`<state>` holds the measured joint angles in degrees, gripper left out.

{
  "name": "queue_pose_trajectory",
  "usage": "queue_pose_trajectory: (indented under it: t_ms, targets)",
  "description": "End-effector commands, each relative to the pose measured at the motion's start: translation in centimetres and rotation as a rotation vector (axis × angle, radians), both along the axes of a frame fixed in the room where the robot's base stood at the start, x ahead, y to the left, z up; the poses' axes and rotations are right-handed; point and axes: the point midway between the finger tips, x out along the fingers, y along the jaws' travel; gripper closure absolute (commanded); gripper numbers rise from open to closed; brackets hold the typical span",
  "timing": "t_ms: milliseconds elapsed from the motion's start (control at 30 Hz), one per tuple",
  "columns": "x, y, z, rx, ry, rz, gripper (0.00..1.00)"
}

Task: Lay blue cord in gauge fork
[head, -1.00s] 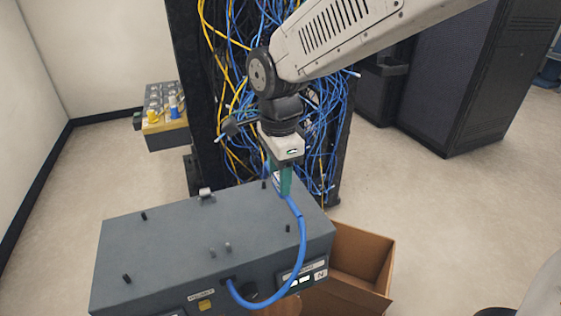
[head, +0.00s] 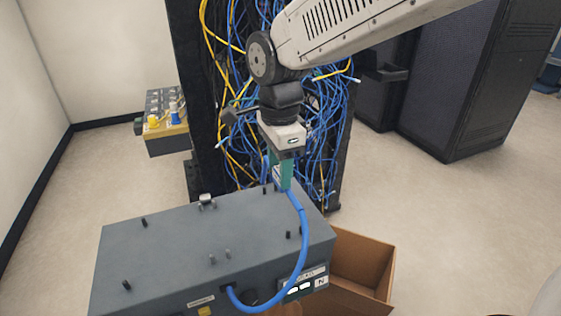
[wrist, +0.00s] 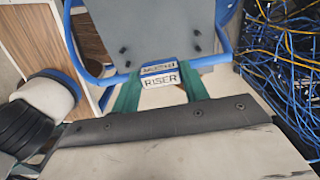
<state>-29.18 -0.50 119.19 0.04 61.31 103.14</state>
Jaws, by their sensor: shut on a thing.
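The blue cord (head: 301,247) comes out of the front of a dark grey box, loops down and right, then rises to my gripper. My gripper (head: 283,186), with green fingers, is shut on the cord above the box's back right part. In the wrist view the fingers (wrist: 161,92) flank a white label reading RISER (wrist: 160,79), and the blue cord (wrist: 226,50) shows to both sides.
The grey box (head: 170,250) carries several black pegs and a metal clip (head: 207,201) at its back edge. A cardboard box (head: 365,265) is at right. A rack of tangled blue and yellow cables (head: 320,130) stands behind. A tray of coloured parts (head: 166,125) is at left.

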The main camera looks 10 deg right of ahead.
Motion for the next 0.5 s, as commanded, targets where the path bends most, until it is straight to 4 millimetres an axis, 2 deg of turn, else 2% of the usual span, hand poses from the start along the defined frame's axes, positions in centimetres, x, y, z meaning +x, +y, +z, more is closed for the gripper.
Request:
queue_pose_trajectory:
  t_ms: [367, 500]
  targets:
    - [-0.1, 0.0, -3.9, -0.002, 0.003, 0.000, 0.96]
    - [0.0, 0.0, -3.8, 0.000, 0.000, 0.001, 0.96]
